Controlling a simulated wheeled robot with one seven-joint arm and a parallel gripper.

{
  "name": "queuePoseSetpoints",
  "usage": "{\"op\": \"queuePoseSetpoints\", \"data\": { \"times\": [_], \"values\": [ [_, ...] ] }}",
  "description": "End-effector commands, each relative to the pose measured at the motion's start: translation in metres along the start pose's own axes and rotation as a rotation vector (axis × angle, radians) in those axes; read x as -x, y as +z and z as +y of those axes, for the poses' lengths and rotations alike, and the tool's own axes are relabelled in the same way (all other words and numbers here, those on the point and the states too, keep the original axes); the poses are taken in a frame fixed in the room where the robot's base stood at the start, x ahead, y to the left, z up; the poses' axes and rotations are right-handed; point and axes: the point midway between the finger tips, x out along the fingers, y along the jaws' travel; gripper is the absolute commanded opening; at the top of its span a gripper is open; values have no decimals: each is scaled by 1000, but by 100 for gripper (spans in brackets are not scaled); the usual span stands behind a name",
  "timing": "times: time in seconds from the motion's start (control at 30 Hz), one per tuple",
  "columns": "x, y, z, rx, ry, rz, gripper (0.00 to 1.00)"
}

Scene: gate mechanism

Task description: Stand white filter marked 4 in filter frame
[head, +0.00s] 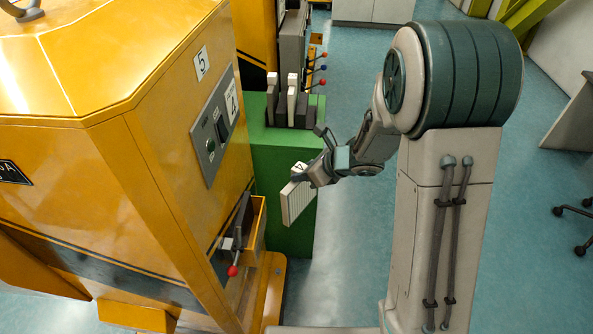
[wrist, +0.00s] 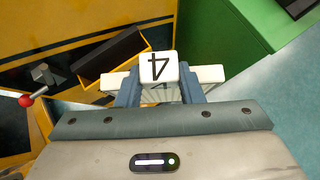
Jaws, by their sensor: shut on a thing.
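The white filter marked 4 (head: 296,203) is a pale ribbed panel with a white label block at its top. My gripper (head: 311,178) is shut on it and holds it in the air, right of the yellow machine and in front of the green cabinet. In the wrist view the label (wrist: 160,67) shows an upside-down 4 between my two fingers (wrist: 160,92). An open yellow holder with a dark interior (head: 258,222) is on the machine's side, left of the filter and apart from it. It may be the filter frame; its inside is mostly hidden.
A red-knobbed lever (head: 233,270) sticks out beside the holder; its knob also shows in the wrist view (wrist: 26,100). The green cabinet (head: 270,165) carries dark and white upright pieces (head: 291,100). The yellow machine (head: 150,150) fills the left.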

Motion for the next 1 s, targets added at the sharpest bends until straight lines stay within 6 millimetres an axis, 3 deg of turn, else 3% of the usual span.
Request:
{"op": "queuePoseSetpoints", "data": {
  "times": [0.2, 0.5, 1.0],
  "values": [
    [18, 20, 27, 186, 201, -17, 0],
    [37, 26, 48, 335, 373, -27, 0],
    [16, 42, 66, 347, 387, -28, 0]
  ]
}}
